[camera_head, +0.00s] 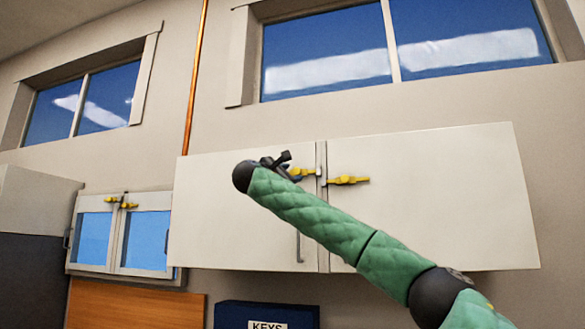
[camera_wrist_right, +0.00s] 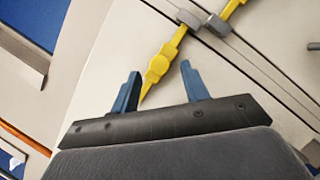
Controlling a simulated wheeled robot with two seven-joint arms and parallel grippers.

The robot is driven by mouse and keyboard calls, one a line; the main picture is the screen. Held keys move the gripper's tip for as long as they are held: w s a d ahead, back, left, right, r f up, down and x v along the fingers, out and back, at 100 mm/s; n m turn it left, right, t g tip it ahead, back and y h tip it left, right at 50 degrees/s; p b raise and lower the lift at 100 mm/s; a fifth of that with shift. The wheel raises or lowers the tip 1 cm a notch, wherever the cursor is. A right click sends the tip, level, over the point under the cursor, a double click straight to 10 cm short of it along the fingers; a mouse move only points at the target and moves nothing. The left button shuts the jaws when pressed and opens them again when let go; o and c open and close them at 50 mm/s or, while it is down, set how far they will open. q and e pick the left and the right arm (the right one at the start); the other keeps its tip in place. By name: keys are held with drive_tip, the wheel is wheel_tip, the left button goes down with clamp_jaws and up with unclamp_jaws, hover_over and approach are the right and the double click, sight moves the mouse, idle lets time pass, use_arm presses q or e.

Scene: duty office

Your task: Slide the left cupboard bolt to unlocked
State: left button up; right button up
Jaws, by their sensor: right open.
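The white wall cupboard (camera_head: 450,205) has two shut doors. A yellow bolt (camera_head: 303,171) sits on its left door beside the centre seam, partly hidden by my right gripper (camera_head: 280,160). In the right wrist view this left bolt (camera_wrist_right: 158,68) runs between the two blue fingers of my right gripper (camera_wrist_right: 160,84). The fingers are open, one on each side of it; I cannot tell whether they touch it. A second yellow bolt (camera_head: 348,181) is on the right door, and shows at the top of the wrist view (camera_wrist_right: 232,8). My left gripper is not in view.
A smaller glass-fronted cabinet (camera_head: 122,232) with yellow bolts hangs at the left. A dark blue box marked KEYS (camera_head: 266,314) is below the white cupboard. A copper pipe (camera_head: 196,75) runs up the wall. A grey door handle (camera_head: 298,246) hangs near the seam.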

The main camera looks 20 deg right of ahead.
drive_tip(key=shift+p+x, duration=0.3)
drive_tip(key=shift+x, duration=0.55)
drive_tip(key=shift+s, duration=0.15)
